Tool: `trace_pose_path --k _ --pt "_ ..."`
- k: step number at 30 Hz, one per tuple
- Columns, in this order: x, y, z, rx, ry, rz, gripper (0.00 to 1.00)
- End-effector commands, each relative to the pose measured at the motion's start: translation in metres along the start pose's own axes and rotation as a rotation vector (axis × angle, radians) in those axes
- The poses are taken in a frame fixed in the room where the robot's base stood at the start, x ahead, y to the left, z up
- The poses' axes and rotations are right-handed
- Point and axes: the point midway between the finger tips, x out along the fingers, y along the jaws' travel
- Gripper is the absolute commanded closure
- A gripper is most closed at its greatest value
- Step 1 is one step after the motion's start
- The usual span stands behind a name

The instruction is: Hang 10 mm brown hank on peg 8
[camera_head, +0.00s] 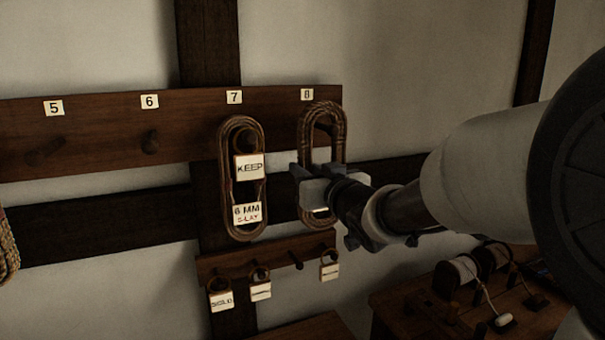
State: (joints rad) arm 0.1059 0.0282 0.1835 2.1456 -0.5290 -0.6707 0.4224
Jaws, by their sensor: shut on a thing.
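A brown hank (322,122), an upright oval coil, is at the peg board's right end, just below the number 8 label (307,94). My gripper (308,183) is shut on the hank around its middle and hides much of its lower half. A sliver of white shows near the hank's bottom, too small to read. Peg 8 itself is hidden behind the hank and gripper, so I cannot tell whether the hank's loop is around it.
Another brown hank (227,190) with KEEP and 6 MM S-LAY tags hangs on peg 7, close left. Pegs 5 (45,151) and 6 (150,142) are bare. Small tags (260,291) hang on a lower rail. A bench (415,312) with spools stands lower right.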

Motion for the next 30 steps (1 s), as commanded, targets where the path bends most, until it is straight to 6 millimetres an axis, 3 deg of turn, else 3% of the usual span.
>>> trace_pose_path --k 15,30 --pt "0.032 0.0 0.0 0.001 0.002 -0.001 1.0" --pt "0.044 0.0 0.015 0.0 0.002 0.0 1.0"
